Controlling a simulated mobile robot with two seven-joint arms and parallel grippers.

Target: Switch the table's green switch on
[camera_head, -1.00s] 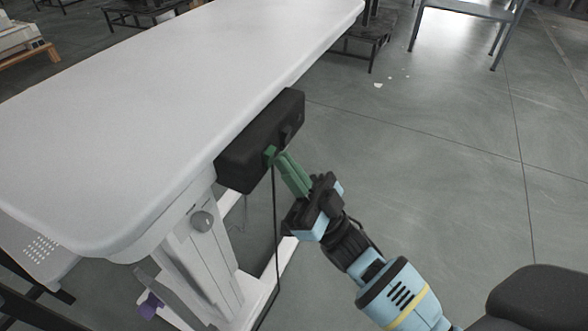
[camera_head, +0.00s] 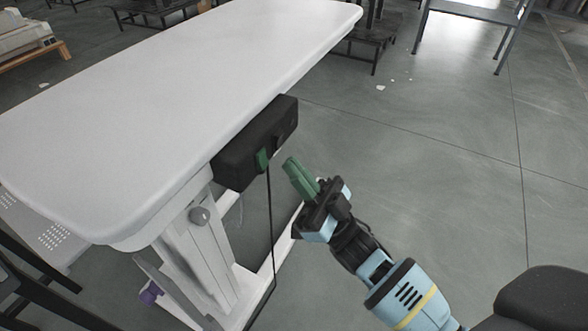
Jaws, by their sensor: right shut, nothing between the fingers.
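The green switch (camera_head: 262,160) sits on the front face of a black control box (camera_head: 236,164) fixed under the edge of the white table (camera_head: 150,95). A darker switch (camera_head: 281,138) is on the same box, to the right of the green one. My right gripper (camera_head: 289,163) has green fingers, shut and empty. Its tips are a short way to the right of the green switch, with a visible gap between them. My left gripper is not in view.
A black cable (camera_head: 271,220) hangs from the box to the floor. The white table leg (camera_head: 195,250) with a round knob (camera_head: 199,215) stands below. A black seat (camera_head: 545,298) is at the lower right.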

